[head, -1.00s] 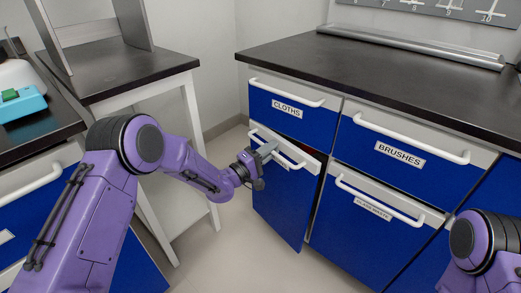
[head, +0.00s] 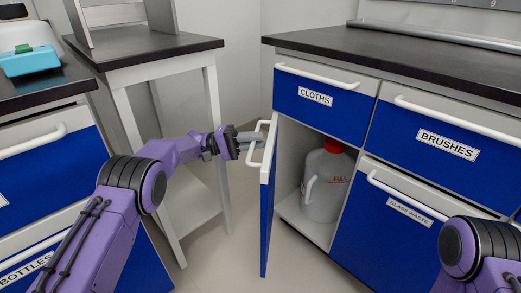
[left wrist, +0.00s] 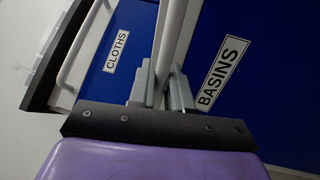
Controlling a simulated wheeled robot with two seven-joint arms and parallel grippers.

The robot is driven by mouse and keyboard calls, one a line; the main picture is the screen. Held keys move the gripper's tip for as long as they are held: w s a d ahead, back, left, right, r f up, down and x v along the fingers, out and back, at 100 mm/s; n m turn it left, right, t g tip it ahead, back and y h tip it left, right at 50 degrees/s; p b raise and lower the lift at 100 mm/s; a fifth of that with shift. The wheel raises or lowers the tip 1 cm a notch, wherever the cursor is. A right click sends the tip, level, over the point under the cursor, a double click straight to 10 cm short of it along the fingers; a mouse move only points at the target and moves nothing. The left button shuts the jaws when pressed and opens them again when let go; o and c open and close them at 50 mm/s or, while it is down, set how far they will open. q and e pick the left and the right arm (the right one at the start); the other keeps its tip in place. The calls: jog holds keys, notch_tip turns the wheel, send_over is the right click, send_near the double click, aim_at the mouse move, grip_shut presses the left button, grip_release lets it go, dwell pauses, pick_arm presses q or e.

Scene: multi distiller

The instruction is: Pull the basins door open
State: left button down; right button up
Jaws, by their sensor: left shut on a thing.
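The basins door (head: 267,209) is a blue door with a white top band, and in the head view it stands swung far out from its cabinet, seen nearly edge-on. My left gripper (head: 248,138) is shut on its white handle (head: 256,148). In the left wrist view the gripper fingers (left wrist: 160,88) close around the handle bar (left wrist: 172,35), beside the BASINS label (left wrist: 223,73). Inside the open cabinet a grey jug (head: 326,183) with a red cap shows. My right arm shows at the lower right, but its gripper is out of view.
The CLOTHS drawer (head: 318,98) is closed above the opening. The BRUSHES drawer (head: 446,140) and glass waste door (head: 395,230) are closed at the right. A white-legged table (head: 215,125) stands behind my left arm. Floor shows between the table and door.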

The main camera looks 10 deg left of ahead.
pick_arm(q)
jog(key=shift+w+a+g, duration=0.1)
jog(key=shift+a+g, duration=0.2)
jog(key=shift+a, duration=0.05)
jog(key=shift+r+m, duration=0.1)
jog(key=shift+m, duration=0.2)
jog(key=c, duration=1.2)
grip_release()
jog(key=shift+c, duration=0.2)
jog(key=shift+a, duration=0.15)
jog(key=a+f, duration=0.1)
jog(key=a, duration=0.6)
jog(key=shift+f, duration=0.3)
